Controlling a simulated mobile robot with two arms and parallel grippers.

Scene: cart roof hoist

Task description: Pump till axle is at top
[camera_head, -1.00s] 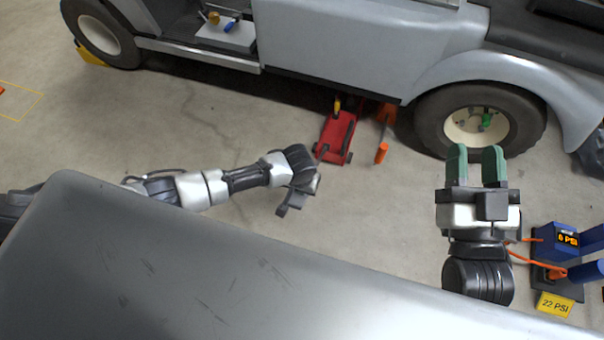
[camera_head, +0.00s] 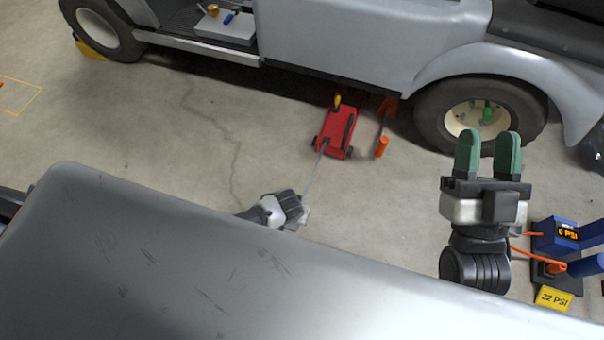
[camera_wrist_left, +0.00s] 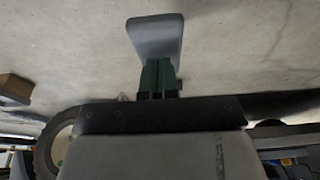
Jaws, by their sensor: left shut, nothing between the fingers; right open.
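The red floor jack (camera_head: 336,132) sits on the floor at the cart's near side, its front end under the body. Its thin grey handle (camera_head: 314,172) slopes from the jack toward my left arm. My left wrist (camera_head: 283,209) is at the handle's near end, partly hidden by my own body; its fingers cannot be made out there. In the left wrist view my left gripper (camera_wrist_left: 158,65) is shut, with a flat grey piece (camera_wrist_left: 155,36) just beyond its fingertips. My right gripper (camera_head: 488,155) is open and empty, in front of the cart wheel (camera_head: 440,118). The axle is hidden beneath the cart.
An orange stand (camera_head: 381,147) is beside the jack. A blue pump unit (camera_head: 553,237) reading 0 PSI and a yellow 22 PSI sign (camera_head: 554,299) are at the right. The grey cart (camera_head: 350,40) spans the back. The floor left of the jack is clear.

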